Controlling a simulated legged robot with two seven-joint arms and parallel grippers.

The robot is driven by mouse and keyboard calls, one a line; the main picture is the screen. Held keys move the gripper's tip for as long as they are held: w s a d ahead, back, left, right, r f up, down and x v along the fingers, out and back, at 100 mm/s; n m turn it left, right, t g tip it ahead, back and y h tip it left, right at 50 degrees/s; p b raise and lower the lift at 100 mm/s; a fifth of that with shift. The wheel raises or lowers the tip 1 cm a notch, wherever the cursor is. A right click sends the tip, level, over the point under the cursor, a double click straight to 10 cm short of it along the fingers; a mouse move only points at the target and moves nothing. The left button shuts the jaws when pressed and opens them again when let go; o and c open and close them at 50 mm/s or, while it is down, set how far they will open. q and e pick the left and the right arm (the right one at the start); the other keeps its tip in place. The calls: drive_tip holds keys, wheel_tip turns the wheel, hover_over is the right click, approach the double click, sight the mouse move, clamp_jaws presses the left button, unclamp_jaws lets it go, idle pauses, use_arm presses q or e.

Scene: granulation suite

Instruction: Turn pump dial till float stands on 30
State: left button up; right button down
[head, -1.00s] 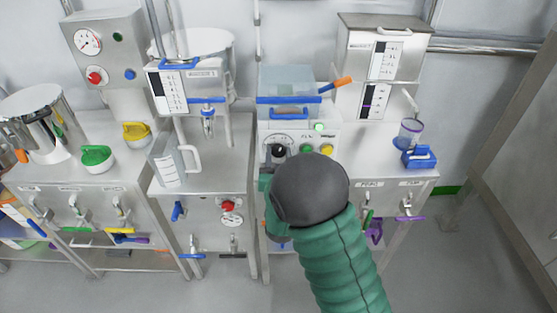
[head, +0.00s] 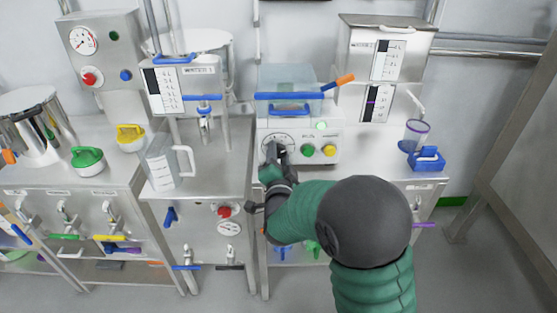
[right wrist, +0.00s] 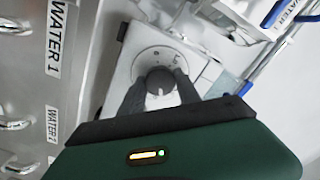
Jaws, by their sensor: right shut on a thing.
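The white pump (head: 335,137) stands on the middle bench, with its black dial (head: 281,150) at the left of its front. My right gripper (head: 275,158) is shut on this dial. In the right wrist view the two dark fingers of the right gripper (right wrist: 159,88) sit on either side of the round knob (right wrist: 160,80), over a pale scale plate. A white mark shows on the knob; the scale numbers are too small to read. A purple float mark (head: 371,102) shows low in the dark gauge at the right; its reading is not legible. My left gripper is not in view.
Green (head: 308,150) and yellow (head: 329,151) buttons sit right of the dial, below a lit green lamp (head: 320,126). A clear jug (head: 161,164) stands left. A blue clamp-like item (head: 427,158) and a cup (head: 416,132) stand right.

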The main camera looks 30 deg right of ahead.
drive_tip(key=shift+a+f+m, duration=0.1)
drive_tip(key=shift+f+m, duration=0.2)
drive_tip(key=c, duration=1)
unclamp_jaws()
drive_tip(key=shift+o, duration=0.7)
drive_tip(key=shift+r, duration=0.15)
